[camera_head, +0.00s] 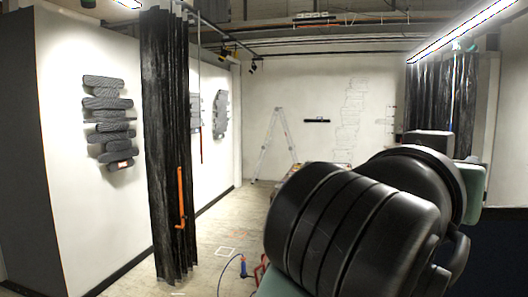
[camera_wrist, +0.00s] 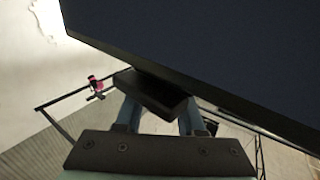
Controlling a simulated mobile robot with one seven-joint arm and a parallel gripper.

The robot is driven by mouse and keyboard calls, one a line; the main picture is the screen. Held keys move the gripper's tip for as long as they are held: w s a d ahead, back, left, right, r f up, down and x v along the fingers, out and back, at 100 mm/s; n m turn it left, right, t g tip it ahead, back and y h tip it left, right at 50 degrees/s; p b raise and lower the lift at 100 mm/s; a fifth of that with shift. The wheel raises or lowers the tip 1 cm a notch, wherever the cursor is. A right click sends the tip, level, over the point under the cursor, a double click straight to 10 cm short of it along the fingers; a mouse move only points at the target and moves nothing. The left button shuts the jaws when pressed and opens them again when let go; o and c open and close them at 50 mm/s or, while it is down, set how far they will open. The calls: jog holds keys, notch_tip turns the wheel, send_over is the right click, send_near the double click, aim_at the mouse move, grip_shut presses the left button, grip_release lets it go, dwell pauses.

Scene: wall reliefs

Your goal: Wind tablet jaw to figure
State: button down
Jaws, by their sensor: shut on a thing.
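In the wrist view, my gripper (camera_wrist: 158,103) is shut on a small dark block (camera_wrist: 150,90), which sits between its two fingers. The block lies against or just below the edge of a large flat dark panel (camera_wrist: 220,50), perhaps the tablet. I cannot tell whether the two are joined. In the head view, my gripper is not visible behind my black arm. A dark stacked relief figure (camera_head: 108,128) hangs on the left wall. A second dark relief (camera_head: 220,114) hangs farther along that wall. I cannot tell which figure the task means.
A black curtain (camera_head: 167,150) with an orange bar (camera_head: 181,200) hangs in front of the left wall. A stepladder (camera_head: 275,140) stands near the back wall. A blue cable and red item (camera_head: 250,268) lie low by my arm.

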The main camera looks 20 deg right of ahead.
jog(key=shift+s+d+m+g+h, duration=0.1)
jog(key=shift+s+m+g+h, duration=0.2)
jog(key=shift+m+g, duration=1)
jog(key=shift+s+d+m+g+h, duration=0.1)
jog(key=shift+s+m+g+h, duration=0.2)
jog(key=shift+m+g, duration=1)
jog(key=shift+s+m+g+h, duration=0.15)
jog(key=shift+m+g+h, duration=0.3)
jog(key=shift+g, duration=1.65)
jog(key=c, duration=0.5)
grip_release()
jog(key=shift+w+a+b, duration=0.15)
jog(key=shift+a+b, duration=0.65)
jog(key=shift+a, duration=1.35)
jog(key=shift+w+a+b, duration=0.15)
jog(key=shift+a+b, duration=0.65)
jog(key=shift+a, duration=1.35)
jog(key=shift+w+a+b, duration=0.15)
jog(key=shift+a+b, duration=0.65)
jog(key=shift+a, duration=1.35)
